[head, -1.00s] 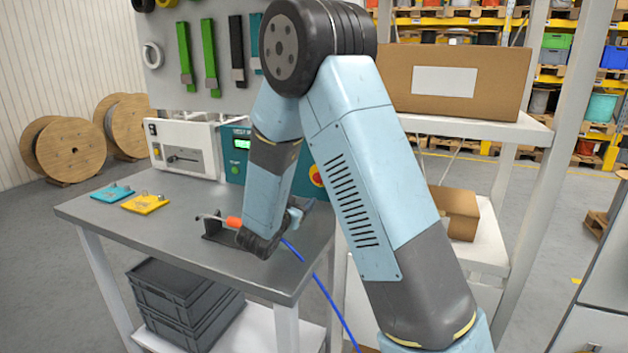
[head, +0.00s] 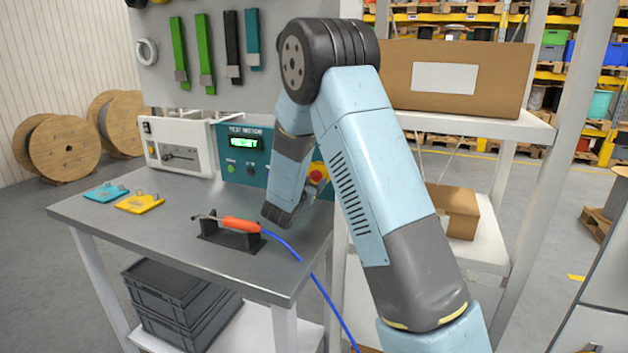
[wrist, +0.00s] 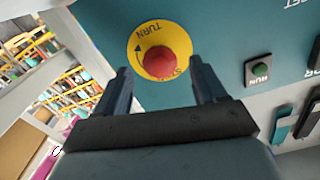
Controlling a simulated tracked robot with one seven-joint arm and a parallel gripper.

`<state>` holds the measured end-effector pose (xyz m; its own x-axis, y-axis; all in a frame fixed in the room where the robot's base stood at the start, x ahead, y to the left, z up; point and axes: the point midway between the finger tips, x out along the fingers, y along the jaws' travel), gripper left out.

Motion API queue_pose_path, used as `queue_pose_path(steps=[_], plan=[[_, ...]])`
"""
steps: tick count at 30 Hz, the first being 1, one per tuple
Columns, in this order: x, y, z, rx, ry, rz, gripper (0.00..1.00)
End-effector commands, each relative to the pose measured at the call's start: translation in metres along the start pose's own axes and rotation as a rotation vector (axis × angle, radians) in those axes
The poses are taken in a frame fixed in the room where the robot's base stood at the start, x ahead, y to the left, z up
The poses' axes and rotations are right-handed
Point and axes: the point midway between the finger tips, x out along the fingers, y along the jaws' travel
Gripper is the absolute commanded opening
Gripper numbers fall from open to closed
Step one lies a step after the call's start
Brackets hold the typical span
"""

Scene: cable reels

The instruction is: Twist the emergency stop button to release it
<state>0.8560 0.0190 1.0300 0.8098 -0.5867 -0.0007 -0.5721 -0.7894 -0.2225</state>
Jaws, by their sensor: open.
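The emergency stop button (wrist: 159,61) is a red knob on a round yellow plate (wrist: 140,42) with the word TURN and an arrow. In the wrist view it sits ahead of my gripper (wrist: 162,85), roughly between the two fingers, which are open and empty. The fingers do not appear to touch it; the exact gap is unclear. In the head view the red button (head: 317,175) shows on the right part of the teal test station (head: 231,174), just right of my arm.
An orange-handled tool (head: 240,224) with a blue cable rests in a black holder on the grey bench (head: 190,245). A white device (head: 180,148) stands left of the station. A white shelf post stands at right.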

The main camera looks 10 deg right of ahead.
Motion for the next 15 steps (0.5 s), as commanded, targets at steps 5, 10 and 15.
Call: queue_pose_path(steps=[5,10,15], plan=[[0.014,0.000,0.000,-0.001,0.000,0.000,0.70],[0.018,0.000,0.000,-0.001,0.000,-0.001,0.70],[0.018,0.000,0.000,-0.001,0.000,-0.001,0.70]])
